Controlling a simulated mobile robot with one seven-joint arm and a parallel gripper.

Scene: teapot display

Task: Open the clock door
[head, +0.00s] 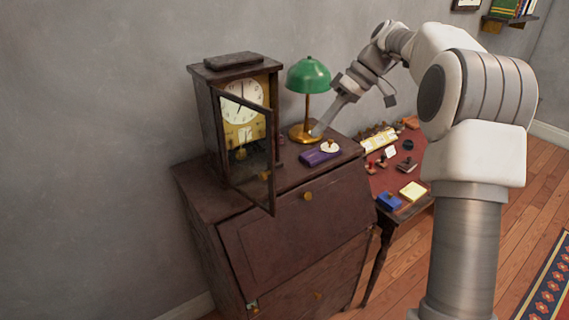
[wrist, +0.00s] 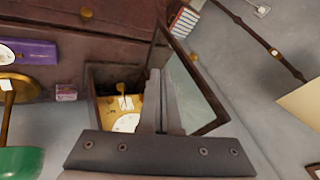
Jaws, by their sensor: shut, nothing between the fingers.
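The dark wooden clock (head: 240,105) stands on the left of the cabinet top, with a white dial and brass face. Its glazed door (head: 245,150) is swung outward from the clock's left side, leaving a gap along the right. A small brass knob (head: 265,175) sits on the door. My gripper (head: 317,131) is shut and empty, pointing down right of the clock, by the lamp base in the head view. In the wrist view the shut fingers (wrist: 163,78) overlap the clock (wrist: 97,80), with the open door (wrist: 192,85) to their right. Contact cannot be told.
A green lamp (head: 308,78) on a brass base stands beside my gripper. A purple box (head: 320,155) lies in front of it. A side table (head: 405,210) with stamps and small items is to the right. A grey wall is behind.

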